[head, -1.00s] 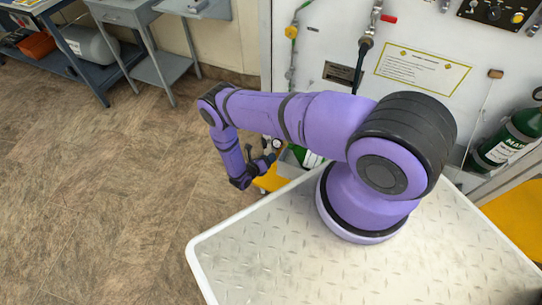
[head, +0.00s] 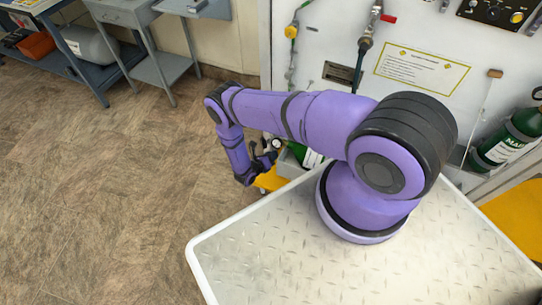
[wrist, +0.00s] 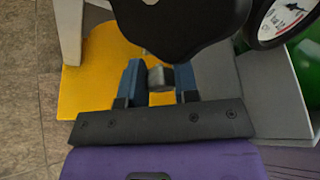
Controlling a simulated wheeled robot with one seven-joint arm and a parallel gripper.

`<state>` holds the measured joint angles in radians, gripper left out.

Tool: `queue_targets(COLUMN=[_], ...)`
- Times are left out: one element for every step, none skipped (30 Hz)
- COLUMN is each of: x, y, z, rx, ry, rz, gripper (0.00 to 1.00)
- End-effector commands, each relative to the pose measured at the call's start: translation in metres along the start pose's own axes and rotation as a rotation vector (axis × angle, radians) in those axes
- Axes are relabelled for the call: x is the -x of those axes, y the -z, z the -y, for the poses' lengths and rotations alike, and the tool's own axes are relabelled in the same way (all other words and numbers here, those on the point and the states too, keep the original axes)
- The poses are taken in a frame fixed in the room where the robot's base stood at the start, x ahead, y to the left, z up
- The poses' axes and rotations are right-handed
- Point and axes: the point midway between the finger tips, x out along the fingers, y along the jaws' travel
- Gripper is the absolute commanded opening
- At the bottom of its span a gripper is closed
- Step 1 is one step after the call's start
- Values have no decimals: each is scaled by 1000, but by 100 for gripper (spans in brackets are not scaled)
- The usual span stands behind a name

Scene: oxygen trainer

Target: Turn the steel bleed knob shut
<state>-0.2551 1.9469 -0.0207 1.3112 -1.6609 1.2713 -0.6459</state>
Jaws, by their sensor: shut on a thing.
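In the wrist view, the steel bleed knob (wrist: 156,78) is a small grey cylinder partly covered by a dark rounded body above it. My gripper (wrist: 158,86) has its two blue fingers on either side of the knob and is shut on it. How far the knob is turned cannot be told. In the head view, my gripper (head: 265,160) is low beside the panel, left of the cart top, and the knob is too small to make out there.
A white pressure gauge (wrist: 284,18) and a green cylinder (wrist: 307,62) are close on the right in the wrist view. A yellow base (wrist: 90,80) lies below. The cart top (head: 270,255) is bare, and the floor (head: 110,200) at left is clear.

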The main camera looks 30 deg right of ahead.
Motion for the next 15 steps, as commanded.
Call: queue_targets(x=[1,1,1,1,2,1,1,1,2,1,1,1,1,1,1], y=[0,0,-1,-1,-1,-1,-1,-1,-1,-1,-1,-1,-1,-1,-1], z=[0,-1,0,0,0,0,0,0,0,0,0,0,0,0,0], rx=[-17,-32,-56,-75,-95,-121,-139,-156,-177,-190,-203,-215,-223,-228,-234], ry=[-10,-17,-27,-35,-43,-54,-61,-69,-77,-82,-87,-92,-95,-97,-99], rz=[4,3,4,4,5,3,4,4,3,3,3,2,1,1,1], gripper=[5,5,5,5,5,5,5,5,5,5,5,5,5,5,5])
